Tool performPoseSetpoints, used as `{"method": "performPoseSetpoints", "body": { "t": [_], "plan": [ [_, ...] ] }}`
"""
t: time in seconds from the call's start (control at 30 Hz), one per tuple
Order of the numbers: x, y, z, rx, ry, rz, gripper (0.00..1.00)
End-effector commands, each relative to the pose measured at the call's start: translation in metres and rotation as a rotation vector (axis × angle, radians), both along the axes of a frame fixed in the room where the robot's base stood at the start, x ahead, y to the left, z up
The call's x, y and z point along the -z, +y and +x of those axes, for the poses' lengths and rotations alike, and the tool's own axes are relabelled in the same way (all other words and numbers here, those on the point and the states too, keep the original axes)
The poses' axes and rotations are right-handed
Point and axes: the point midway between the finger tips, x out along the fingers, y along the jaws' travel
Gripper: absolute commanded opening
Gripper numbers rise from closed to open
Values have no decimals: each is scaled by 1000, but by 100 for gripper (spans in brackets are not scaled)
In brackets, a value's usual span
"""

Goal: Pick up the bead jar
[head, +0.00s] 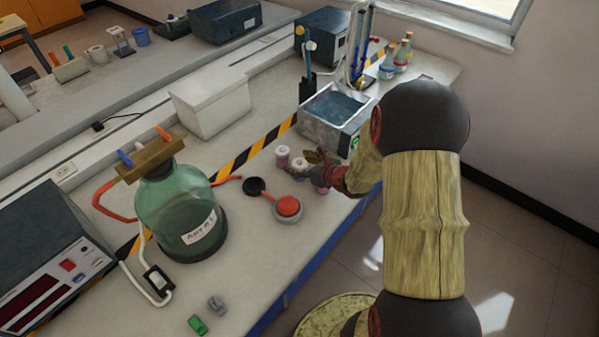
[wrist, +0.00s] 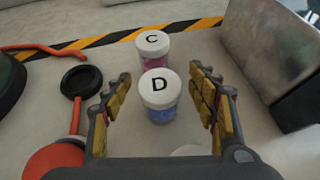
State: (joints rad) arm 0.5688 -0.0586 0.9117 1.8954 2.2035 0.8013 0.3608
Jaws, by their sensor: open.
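Two small jars with white lids stand upright on the bench. Jar C (wrist: 152,48) holds pink beads and jar D (wrist: 158,95) holds blue contents; D is closer to my gripper. In the head view jar C (head: 282,155) and jar D (head: 299,165) stand close together beside my gripper (head: 308,165). In the wrist view my gripper (wrist: 160,88) is open, its fingers left and right of jar D. I cannot tell how deep D sits between them. A white shape (wrist: 190,150) shows near the palm, and a pinkish item (head: 322,188) shows under my gripper; both are mostly hidden.
A metal water bath (head: 338,110) stands beyond my gripper; its wall is close on the right in the wrist view. A red knob on a round base (head: 288,207), a black disc (head: 254,186) and a green bottle (head: 182,215) stand left. The bench edge is near.

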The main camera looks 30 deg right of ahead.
Motion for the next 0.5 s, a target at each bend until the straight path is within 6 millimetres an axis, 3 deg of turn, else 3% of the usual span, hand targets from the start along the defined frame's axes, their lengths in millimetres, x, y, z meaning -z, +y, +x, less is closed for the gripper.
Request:
{"method": "performPoseSetpoints", "body": {
  "t": [0.17,0.5],
  "plan": [
    [-1,0,0,0,-1,-1,57],
    [-1,0,0,0,-1,-1,38]
  ]
}}
